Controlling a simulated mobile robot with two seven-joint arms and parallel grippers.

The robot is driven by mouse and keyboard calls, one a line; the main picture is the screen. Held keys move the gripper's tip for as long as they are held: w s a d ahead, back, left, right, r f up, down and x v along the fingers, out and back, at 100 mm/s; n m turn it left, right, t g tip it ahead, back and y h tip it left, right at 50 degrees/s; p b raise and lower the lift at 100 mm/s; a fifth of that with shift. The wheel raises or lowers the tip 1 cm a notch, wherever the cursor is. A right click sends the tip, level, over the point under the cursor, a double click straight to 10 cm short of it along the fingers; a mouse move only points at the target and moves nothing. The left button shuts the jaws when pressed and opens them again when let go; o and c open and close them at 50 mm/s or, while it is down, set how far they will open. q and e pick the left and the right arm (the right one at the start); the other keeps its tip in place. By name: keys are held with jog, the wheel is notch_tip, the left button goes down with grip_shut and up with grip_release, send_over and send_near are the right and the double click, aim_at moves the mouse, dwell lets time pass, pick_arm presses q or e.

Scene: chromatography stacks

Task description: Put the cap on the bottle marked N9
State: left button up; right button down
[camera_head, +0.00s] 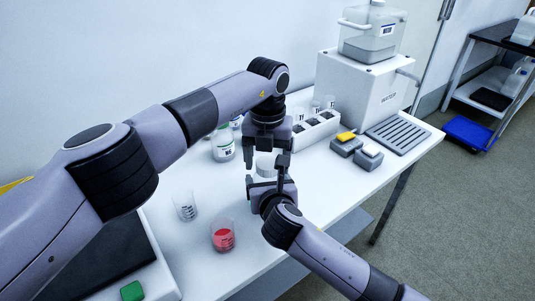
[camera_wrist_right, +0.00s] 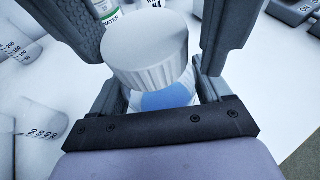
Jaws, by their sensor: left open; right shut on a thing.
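A white ribbed cap (camera_head: 265,162) shows between my two grippers; it is large in the right wrist view (camera_wrist_right: 147,50). Just below it, a clear bottle with a blue patch (camera_wrist_right: 165,98) sits between the fingers of my right gripper (camera_head: 268,174), which is shut on it. No N9 mark is readable on this bottle, and the cap hides its neck, so I cannot tell whether the cap is seated. My left gripper (camera_head: 265,150) points down over the cap from above and is open, with its fingers at either side.
A capped bottle with a green-striped label (camera_head: 223,148) stands left of the grippers. An empty beaker (camera_head: 185,206) and a beaker of red liquid (camera_head: 222,236) stand near the front. A white rack (camera_head: 316,131), a water unit (camera_head: 362,90) and a grey drain tray (camera_head: 398,134) are behind and right.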

pick_arm(q)
jog(key=c, duration=1.1)
jog(key=o, duration=1.3)
notch_tip(320, 180, up, 12)
jog(key=shift+r, duration=0.1)
pick_arm(e)
grip_release()
jog(key=shift+s, duration=0.1)
